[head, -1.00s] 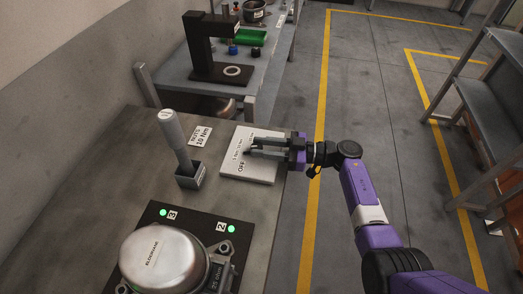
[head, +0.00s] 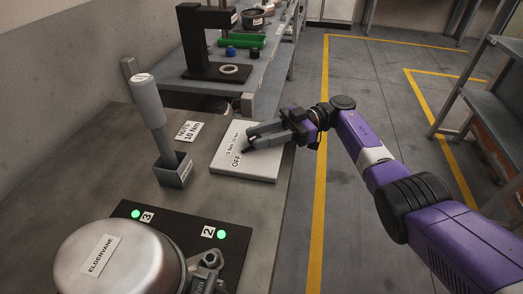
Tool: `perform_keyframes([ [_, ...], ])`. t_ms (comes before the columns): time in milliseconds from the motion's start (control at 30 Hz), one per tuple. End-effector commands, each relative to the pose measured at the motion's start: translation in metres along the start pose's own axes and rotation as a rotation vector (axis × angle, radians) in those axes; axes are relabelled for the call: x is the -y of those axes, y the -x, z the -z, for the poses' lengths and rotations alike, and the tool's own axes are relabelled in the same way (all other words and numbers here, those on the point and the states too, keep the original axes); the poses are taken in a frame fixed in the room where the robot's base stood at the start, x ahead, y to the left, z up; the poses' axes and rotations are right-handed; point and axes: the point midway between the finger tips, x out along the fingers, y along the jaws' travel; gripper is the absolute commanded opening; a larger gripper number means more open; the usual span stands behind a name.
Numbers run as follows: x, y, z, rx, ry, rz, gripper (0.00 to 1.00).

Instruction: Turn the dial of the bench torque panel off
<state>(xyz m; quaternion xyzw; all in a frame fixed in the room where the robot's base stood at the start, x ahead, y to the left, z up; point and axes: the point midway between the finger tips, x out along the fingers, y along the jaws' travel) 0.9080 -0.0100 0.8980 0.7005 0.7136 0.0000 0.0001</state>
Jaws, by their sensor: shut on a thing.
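The bench torque panel (head: 260,168) is a white slab lying on the grey bench, with printed "5 Nm", "10 Nm" and "OFF" labels on its top. My gripper (head: 252,140) reaches over the panel from the right, with its fingers low at the middle of the top face. It is shut on the dial (head: 247,150), of which only a small dark part shows by the fingertips. The "OFF" label lies just in front of the dial. The fingers hide most of the dial, so I cannot tell exactly which mark it points to.
A grey tool (head: 152,115) stands in a square holder (head: 173,170) left of the panel, beside a "NUTS 10 Nm" card (head: 188,131). A metal compressor (head: 120,262) sits in front on a black plate with green lights. A second bench (head: 205,92) stands behind.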

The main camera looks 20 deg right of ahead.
Motion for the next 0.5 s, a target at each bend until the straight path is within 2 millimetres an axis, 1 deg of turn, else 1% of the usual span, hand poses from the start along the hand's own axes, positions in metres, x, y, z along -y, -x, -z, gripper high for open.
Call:
perform_keyframes([
  [33,-0.0010,0.0002,-0.0098,0.004,-0.001,0.020,0.00],
  [500,-0.0022,-0.0008,-0.0047,0.003,-0.003,0.138,0.00],
])
